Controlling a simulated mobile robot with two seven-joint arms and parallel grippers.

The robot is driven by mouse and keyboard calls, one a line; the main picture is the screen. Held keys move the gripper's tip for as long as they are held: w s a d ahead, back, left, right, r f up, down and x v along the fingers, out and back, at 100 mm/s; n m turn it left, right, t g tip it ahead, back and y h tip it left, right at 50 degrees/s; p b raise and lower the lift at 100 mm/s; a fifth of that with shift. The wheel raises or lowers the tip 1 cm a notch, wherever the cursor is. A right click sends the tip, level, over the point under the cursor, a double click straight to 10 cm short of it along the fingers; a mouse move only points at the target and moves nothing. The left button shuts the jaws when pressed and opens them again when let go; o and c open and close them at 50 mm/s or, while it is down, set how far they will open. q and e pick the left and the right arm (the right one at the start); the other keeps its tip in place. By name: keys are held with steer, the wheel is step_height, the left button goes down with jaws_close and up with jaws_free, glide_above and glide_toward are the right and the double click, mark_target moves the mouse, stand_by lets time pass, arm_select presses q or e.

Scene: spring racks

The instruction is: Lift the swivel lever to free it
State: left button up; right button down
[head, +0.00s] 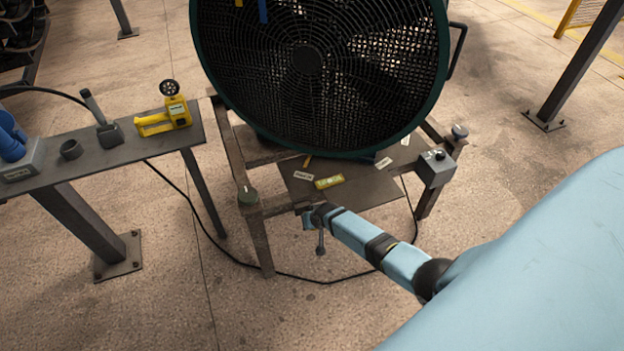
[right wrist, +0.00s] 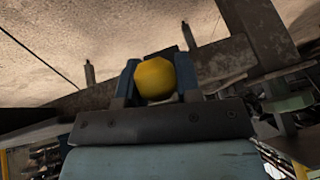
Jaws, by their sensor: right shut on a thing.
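My right gripper (head: 308,217) reaches in from the right to the front rail of the fan stand (head: 279,203). In the right wrist view its two blue fingers (right wrist: 157,82) are shut on a rounded yellow knob (right wrist: 154,78), which looks like the end of the swivel lever. In the head view the gripper hides this knob. A short dark rod (head: 320,242) hangs just below the gripper; I cannot tell whether it belongs to the lever. The lever's pivot is not clear in either view. My left gripper is not in view.
A large green-rimmed fan (head: 310,70) stands on the frame. A side bench (head: 105,158) holds a yellow tool (head: 165,118). A black cable (head: 300,277) lies on the floor.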

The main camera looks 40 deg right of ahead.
steer(key=shift+w+r, duration=0.4)
steer(key=shift+w, duration=0.05)
steer(key=c, duration=1)
jaws_free()
steer(key=shift+c, duration=0.2)
steer(key=shift+o, duration=1)
steer(key=shift+s+f, duration=0.15)
steer(key=p+v, duration=0.3)
steer(key=v, duration=1)
steer(key=shift+s+r, duration=0.25)
steer(key=shift+r, duration=0.05)
